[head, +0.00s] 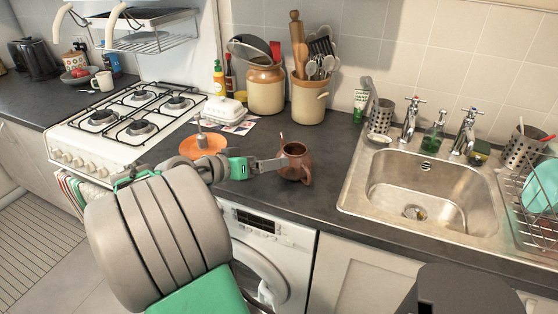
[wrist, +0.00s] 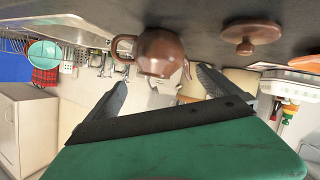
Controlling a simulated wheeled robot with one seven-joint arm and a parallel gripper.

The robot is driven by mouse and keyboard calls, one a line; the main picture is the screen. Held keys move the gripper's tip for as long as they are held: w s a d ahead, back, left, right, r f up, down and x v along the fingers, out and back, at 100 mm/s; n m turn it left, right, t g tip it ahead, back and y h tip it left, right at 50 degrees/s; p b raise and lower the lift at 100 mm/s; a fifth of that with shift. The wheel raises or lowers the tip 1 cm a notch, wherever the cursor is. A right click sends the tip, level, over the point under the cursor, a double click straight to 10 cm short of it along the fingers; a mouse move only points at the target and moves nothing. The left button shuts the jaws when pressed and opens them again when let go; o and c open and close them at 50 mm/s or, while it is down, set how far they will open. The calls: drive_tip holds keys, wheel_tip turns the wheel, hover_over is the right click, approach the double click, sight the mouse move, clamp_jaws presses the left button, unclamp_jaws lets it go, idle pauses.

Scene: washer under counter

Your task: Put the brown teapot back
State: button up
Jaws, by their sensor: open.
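The brown teapot (head: 295,160) stands upright on the dark counter above the washer, with its top open and its handle toward the front right. My gripper (head: 279,163) is at the teapot's left side, level with its body. In the wrist view, which appears upside down, my gripper (wrist: 160,80) is open, with the teapot (wrist: 160,52) just beyond and between the fingertips. I cannot tell whether the fingers touch it.
The stove (head: 125,120) is on the left and the sink (head: 425,200) on the right. The counter between teapot and sink is clear. The washer (head: 265,250) is below.

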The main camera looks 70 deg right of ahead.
drive_tip(key=w+a+f+n+t+y, duration=0.3)
drive_tip(key=w+a+f+n+t, duration=0.15)
drive_tip(key=w+a, duration=0.5)
drive_tip(key=w+a+f+n+t+y, duration=0.2)
drive_tip(key=w+a+f+n+t, duration=0.25)
drive_tip(key=w+a, duration=0.55)
drive_tip(key=s+a+f+n+y, duration=0.1)
drive_tip(key=a+n, duration=0.4)
drive_tip(key=a, duration=0.8)
drive_tip(key=s+a+f+n+y, duration=0.1)
drive_tip(key=a+n+y, duration=0.4)
drive_tip(key=a, duration=0.7)
drive_tip(key=shift+s+a+y, duration=0.4)
drive_tip(key=shift+s+y, duration=0.1)
drive_tip(key=shift+s, duration=0.4)
